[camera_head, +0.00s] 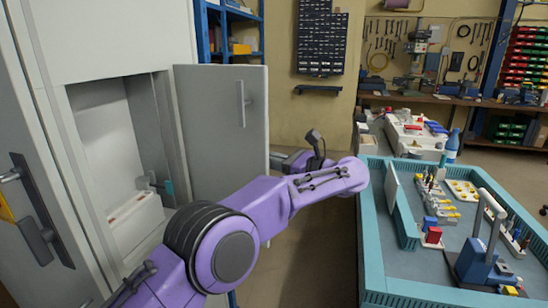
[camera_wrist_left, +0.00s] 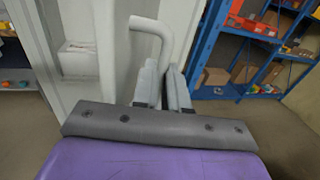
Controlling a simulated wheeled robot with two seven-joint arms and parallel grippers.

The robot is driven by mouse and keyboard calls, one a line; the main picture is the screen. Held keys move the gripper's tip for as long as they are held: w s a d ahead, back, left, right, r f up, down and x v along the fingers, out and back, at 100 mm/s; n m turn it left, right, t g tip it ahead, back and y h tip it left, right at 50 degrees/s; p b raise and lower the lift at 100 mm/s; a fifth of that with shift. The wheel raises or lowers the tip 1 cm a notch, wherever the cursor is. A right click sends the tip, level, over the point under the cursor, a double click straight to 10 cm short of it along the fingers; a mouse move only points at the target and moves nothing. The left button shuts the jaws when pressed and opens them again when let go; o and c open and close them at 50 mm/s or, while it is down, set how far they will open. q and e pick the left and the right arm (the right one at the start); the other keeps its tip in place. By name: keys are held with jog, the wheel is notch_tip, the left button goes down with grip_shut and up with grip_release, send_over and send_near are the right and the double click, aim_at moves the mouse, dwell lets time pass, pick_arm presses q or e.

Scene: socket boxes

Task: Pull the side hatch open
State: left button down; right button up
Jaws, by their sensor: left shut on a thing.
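The side hatch (camera_head: 215,150) is a pale grey door panel on the tall white cabinet. It stands swung open beside the cabinet opening (camera_head: 105,130). A vertical bar handle (camera_head: 242,103) shows on the face toward the head camera. My left arm reaches across in front of the opening. In the wrist view my left gripper (camera_wrist_left: 163,88) has its fingers closed on a bent grey handle (camera_wrist_left: 154,29). In the head view the gripper's grey body shows beyond the hatch's right edge, and its fingertips are hidden. My right gripper is not in view.
A teal-rimmed workbench (camera_head: 372,245) with sockets and small parts stands at the right, near my left forearm. Blue shelving (camera_wrist_left: 212,45) stands behind the hatch. Another cabinet handle (camera_head: 35,205) is at the far left. Clear floor (camera_head: 300,255) lies between cabinet and bench.

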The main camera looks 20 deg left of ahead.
pick_arm(q)
jog(key=shift+w+a+r+n+g, duration=0.15)
jog(key=shift+w+n+g, duration=0.15)
jog(key=shift+w+g, duration=0.3)
jog(key=c, duration=1.2)
grip_release()
jog(key=shift+o, duration=0.2)
jog(key=shift+a, duration=0.1)
